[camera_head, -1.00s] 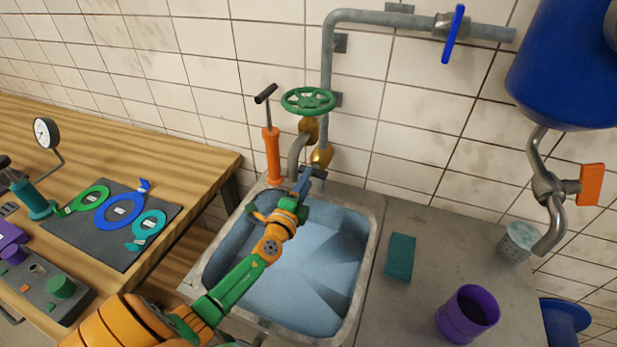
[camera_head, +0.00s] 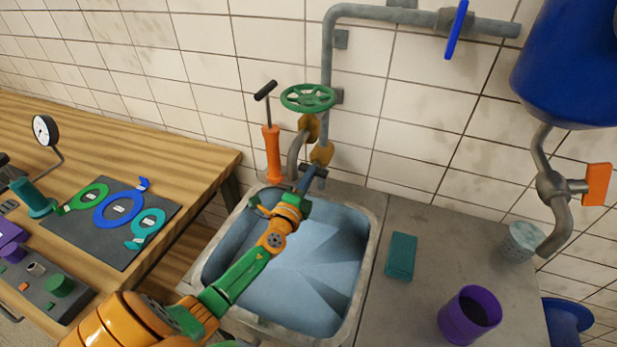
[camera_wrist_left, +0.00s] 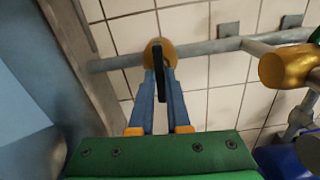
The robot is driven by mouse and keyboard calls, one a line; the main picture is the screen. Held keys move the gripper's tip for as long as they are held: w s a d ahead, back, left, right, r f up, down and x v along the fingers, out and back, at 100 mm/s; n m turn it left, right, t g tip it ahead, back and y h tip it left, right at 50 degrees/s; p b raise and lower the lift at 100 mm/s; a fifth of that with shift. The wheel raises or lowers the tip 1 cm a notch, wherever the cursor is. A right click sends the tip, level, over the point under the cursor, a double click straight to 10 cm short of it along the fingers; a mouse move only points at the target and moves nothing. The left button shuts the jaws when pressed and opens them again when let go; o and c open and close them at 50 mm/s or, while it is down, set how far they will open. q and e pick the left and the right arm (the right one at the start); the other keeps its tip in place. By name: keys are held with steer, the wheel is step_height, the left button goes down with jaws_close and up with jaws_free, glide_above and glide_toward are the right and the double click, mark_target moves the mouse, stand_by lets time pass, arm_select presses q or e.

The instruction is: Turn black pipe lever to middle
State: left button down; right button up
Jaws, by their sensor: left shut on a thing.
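The black pipe lever (camera_head: 316,171) sits on the pipe above the back edge of the sink, below a brass fitting (camera_head: 321,152). My left gripper (camera_head: 308,180) reaches over the sink from the left, with its blue fingers at the lever. In the left wrist view, the black lever (camera_wrist_left: 160,75) lies between the two blue fingers (camera_wrist_left: 161,90), which are closed on it. The lever's base meets a brass round part (camera_wrist_left: 159,50) on the grey pipe. The fingers hide part of the lever in the head view. My right gripper is not in view.
The blue sink basin (camera_head: 290,295) lies under my left arm. An orange hand pump (camera_head: 272,155) and a green handwheel (camera_head: 308,97) stand close to the lever. A wooden bench (camera_head: 130,140) is at left. A teal sponge (camera_head: 401,257) and purple cup (camera_head: 468,314) sit on the right counter.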

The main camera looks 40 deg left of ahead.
arm_select(q)
steer(key=shift+r+m, duration=0.15)
steer(key=shift+m, duration=3.95)
steer(key=c, duration=0.9)
jaws_free()
steer(key=shift+w, duration=0.1)
steer(key=v, duration=0.7)
